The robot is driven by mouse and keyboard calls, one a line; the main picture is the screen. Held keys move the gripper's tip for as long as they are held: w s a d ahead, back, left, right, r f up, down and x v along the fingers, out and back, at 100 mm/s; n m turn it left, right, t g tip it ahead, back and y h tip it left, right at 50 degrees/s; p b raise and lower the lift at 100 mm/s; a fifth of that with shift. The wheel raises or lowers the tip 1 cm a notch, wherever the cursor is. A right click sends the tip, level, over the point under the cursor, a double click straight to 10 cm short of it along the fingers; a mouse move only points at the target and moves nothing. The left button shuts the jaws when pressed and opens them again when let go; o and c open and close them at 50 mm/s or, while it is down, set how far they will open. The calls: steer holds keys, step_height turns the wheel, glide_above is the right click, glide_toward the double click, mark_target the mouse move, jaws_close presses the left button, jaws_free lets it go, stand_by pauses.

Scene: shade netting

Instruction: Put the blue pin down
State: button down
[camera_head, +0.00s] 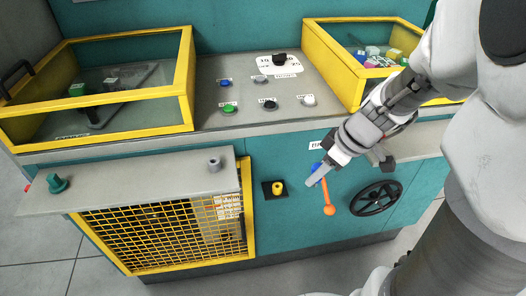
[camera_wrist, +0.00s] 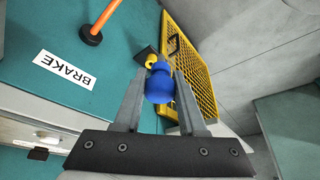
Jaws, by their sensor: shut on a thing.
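The blue pin (camera_wrist: 160,88) is between the two fingers of my gripper (camera_wrist: 161,76) in the wrist view, and the gripper is shut on it. In the head view my gripper (camera_head: 316,177) is in front of the teal panel, and a bit of the pin (camera_head: 316,169) shows at the fingers. Much of the pin is hidden there. The pin is clear of any surface that I can see.
A yellow socket-like part on a black plate (camera_head: 278,188) is left of my gripper. A grey ledge (camera_head: 150,178) with a grey peg (camera_head: 214,164) and a green knob (camera_head: 57,183) tops the yellow mesh guard (camera_head: 160,232).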

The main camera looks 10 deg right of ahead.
steer(key=shift+w+a+f+b, duration=0.5)
steer(key=shift+w+a+f, duration=0.6)
steer(key=shift+w+f, duration=0.6)
steer(key=shift+w+a+f+b, duration=0.5)
steer(key=shift+w+a+f, duration=0.8)
steer(key=shift+f, duration=0.65)
steer(key=shift+w+a+f+b, duration=0.5)
steer(key=shift+w+a+f, duration=0.45)
steer(key=shift+w+f, duration=0.85)
steer(key=shift+s+f+b, duration=0.1)
steer(key=shift+f+b, duration=0.4)
steer(key=shift+b, duration=0.25)
steer(key=shift+c, duration=2.4)
jaws_free()
steer(key=shift+r, duration=0.1)
